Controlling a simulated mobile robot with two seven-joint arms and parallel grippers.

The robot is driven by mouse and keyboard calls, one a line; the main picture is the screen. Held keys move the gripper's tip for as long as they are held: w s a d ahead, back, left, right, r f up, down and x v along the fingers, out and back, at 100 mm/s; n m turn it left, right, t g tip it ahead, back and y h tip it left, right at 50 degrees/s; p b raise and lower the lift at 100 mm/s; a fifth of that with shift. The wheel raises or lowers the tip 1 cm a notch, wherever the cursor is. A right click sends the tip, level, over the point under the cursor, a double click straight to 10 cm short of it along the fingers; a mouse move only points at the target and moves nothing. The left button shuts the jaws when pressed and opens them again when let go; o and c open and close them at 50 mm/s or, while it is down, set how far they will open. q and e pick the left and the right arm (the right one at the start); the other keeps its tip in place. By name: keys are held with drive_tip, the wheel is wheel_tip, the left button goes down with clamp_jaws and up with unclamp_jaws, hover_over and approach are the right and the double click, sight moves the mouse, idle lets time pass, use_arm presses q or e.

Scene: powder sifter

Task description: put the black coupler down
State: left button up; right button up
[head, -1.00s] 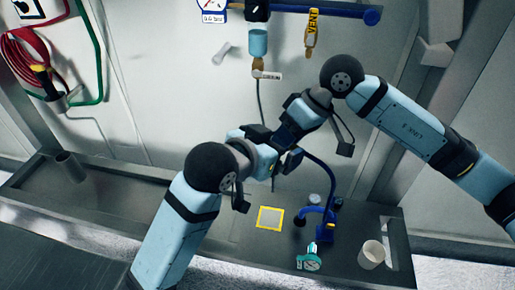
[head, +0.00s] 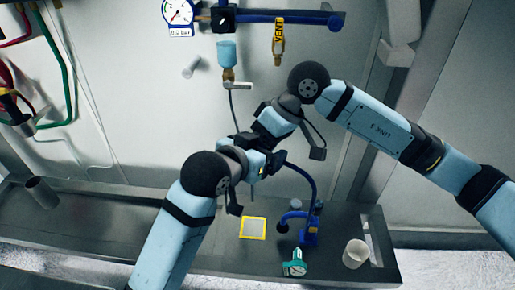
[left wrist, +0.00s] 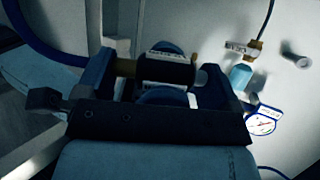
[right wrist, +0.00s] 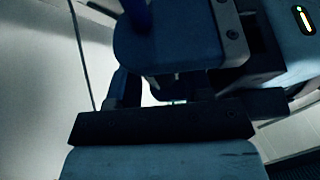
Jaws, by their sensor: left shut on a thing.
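The black coupler (left wrist: 166,69), with white labels and a brass end, lies crosswise between the fingers of my left gripper (left wrist: 168,82) in the left wrist view. My left gripper (head: 262,163) is shut on it, held up in front of the wall panel and above the bench; the coupler is hard to make out in the head view. My right gripper (head: 265,135) is right beside the left one. In the right wrist view, dark and blue parts crowd its fingers, so I cannot tell its opening.
Below, the bench tray (head: 140,238) bears a yellow-bordered square (head: 253,228), a blue stand (head: 310,232), a teal gauge (head: 295,268) and a white cup (head: 355,253). A grey cup (head: 41,190) stands at left.

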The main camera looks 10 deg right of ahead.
use_arm(q)
drive_tip(key=shift+a, duration=0.1)
use_arm(e)
drive_tip(key=shift+o, duration=0.9)
